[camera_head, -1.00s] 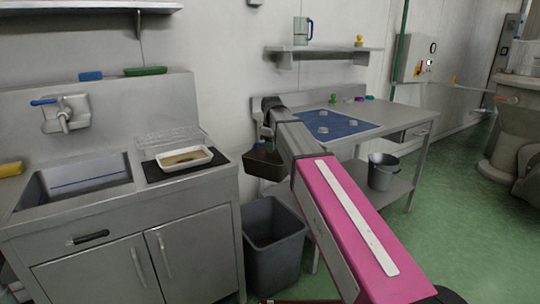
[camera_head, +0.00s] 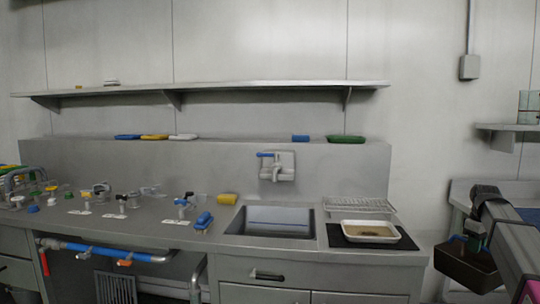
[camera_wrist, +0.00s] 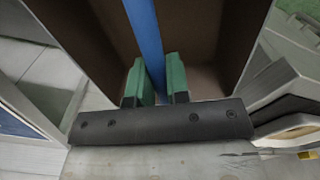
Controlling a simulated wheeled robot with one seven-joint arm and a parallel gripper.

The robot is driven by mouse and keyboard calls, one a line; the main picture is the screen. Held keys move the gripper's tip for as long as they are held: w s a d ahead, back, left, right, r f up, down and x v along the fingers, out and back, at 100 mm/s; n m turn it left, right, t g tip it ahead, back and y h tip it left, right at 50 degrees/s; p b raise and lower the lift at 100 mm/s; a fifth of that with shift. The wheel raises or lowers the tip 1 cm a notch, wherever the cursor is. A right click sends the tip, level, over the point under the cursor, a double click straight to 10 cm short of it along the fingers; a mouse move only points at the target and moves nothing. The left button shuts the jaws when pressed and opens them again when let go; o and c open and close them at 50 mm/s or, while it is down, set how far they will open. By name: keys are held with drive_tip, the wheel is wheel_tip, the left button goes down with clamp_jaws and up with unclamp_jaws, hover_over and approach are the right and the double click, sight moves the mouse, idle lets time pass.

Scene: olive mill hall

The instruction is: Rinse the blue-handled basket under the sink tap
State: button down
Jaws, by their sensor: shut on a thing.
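A dark brown basket (camera_head: 466,270) hangs from my gripper (camera_head: 462,239) at the right side of the head view. Its blue handle (camera_wrist: 142,30) runs between my two green fingertips (camera_wrist: 155,82) in the wrist view, and they are shut on it. The inside of the basket shows beyond the fingers, and I see nothing in it. The sink (camera_head: 300,235) is a basin set in the steel counter, left of the basket. The sink tap (camera_head: 278,168), with a blue lever, is on the wall panel above the sink.
A white tray (camera_head: 345,237) with brown contents stands on a black mat (camera_head: 335,240) right of the sink, before a wire rack (camera_head: 360,204). A yellow sponge (camera_head: 227,199) and several valve fittings (camera_head: 122,200) stand left. A long shelf (camera_head: 215,87) runs above.

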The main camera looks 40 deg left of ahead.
idle(0.5)
wheel_tip(320, 180, up, 14)
drive_tip(key=s+d+f+m, duration=0.6)
drive_tip(key=s+d+f, duration=0.1)
drive_tip(key=d+f, duration=0.3)
drive_tip(key=s+d+f+m, duration=0.6)
drive_tip(key=s+d+f, duration=0.1)
drive_tip(key=d+f, duration=0.3)
drive_tip(key=shift+d+f, duration=0.25)
drive_tip(key=shift+d, duration=0.15)
